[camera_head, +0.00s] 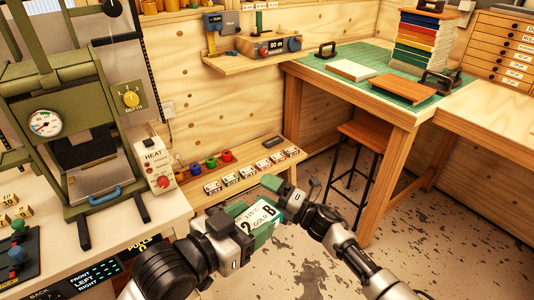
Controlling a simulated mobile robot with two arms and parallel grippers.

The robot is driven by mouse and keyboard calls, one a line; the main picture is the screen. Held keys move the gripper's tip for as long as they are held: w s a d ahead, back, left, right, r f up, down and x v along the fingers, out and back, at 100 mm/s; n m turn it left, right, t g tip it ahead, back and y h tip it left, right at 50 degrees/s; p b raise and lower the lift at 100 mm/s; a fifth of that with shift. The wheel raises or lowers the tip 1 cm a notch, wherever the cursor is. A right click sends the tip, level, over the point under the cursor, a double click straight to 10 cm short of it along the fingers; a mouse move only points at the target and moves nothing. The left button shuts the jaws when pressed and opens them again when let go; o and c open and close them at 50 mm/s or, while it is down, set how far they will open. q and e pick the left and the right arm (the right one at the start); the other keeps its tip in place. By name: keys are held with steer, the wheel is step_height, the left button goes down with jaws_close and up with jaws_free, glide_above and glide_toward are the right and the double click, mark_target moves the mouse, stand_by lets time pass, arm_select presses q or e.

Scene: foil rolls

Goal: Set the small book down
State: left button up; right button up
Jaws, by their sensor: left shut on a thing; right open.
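A small green book (262,217) with a white label is in the lower middle of the head view. The label shows "115°C", "GOLD", "2" and "B". My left gripper (247,222) is shut on the book and holds it up in front of the low shelf. Part of the book is hidden by the gripper. My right gripper (296,202) is open, close by the book's right side; I cannot tell whether it touches the book.
A green press (75,125) stands on the bench at left. The low shelf (290,152) carries spools and small labelled blocks. At back right, a worktable has a green mat (378,57), a white slab (351,70), a brown board (403,89) and stacked books (418,42). A stool (367,135) stands beneath.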

steer(key=s+a+r+n+g+y, duration=0.1)
steer(key=s+a+r+n+g, duration=0.1)
steer(key=r+n+g, duration=0.25)
steer(key=s+a+r+n+g, duration=0.1)
steer(key=a+r+n+g, duration=0.25)
steer(key=r+n, duration=0.2)
steer(key=n+h, duration=2)
steer(key=n, duration=0.2)
glide_toward(267, 207)
step_height(267, 207, down, 10)
steer(key=shift+d+f, duration=0.1)
steer(key=c, duration=1)
arm_select(q)
steer(key=o, duration=1)
